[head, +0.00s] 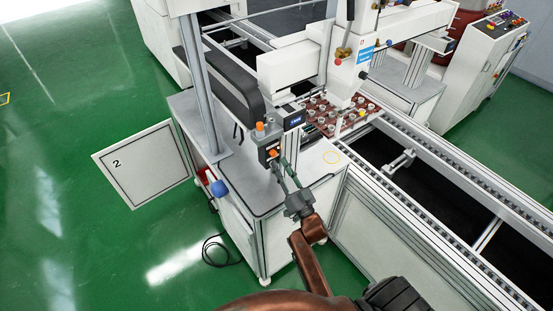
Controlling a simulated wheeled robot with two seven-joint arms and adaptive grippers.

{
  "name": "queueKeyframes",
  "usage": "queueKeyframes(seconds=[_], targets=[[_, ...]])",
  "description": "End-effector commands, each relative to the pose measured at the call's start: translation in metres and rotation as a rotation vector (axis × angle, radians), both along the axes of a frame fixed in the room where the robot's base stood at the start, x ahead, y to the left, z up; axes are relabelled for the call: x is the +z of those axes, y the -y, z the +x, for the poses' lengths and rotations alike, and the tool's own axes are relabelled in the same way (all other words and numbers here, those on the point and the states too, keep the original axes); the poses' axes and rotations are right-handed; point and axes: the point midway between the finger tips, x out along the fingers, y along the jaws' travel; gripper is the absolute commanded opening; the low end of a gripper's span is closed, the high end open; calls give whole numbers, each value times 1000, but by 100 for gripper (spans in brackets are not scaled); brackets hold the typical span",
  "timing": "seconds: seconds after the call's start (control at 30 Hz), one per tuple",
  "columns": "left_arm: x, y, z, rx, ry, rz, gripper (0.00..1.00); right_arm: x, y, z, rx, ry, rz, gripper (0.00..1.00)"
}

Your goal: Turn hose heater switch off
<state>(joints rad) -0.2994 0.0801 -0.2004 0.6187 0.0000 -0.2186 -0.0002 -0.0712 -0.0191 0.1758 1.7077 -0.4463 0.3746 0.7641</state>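A small black box with orange parts (267,152) stands at the edge of the grey worktop, below the dark overhead arm of the machine. Which of its parts is the hose heater switch is too small to tell. My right gripper (280,167) reaches up from the bottom with its fingertips close to the front of this box. I cannot tell whether they touch it, or how far the fingers are parted. My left gripper is not in view.
A small unit with a blue display (297,120) sits just right of the box. A red tray of several pots (325,127) stands behind it. The conveyor rail (440,160) runs along the right.

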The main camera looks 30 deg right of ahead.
Motion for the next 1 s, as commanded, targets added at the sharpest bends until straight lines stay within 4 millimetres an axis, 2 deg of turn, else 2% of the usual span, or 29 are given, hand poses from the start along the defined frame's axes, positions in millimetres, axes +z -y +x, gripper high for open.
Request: queueKeyframes(seconds=[0.2,0.57,0.93,1.0], targets=[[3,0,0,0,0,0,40,10,1,25,-1,-1,-1,26],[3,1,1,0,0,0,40,12,2,31,-2,-2,0,26],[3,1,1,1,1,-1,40,12,2,31,-2,-2,0,1],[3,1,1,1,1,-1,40,12,2,31,-2,-2,0,0]])
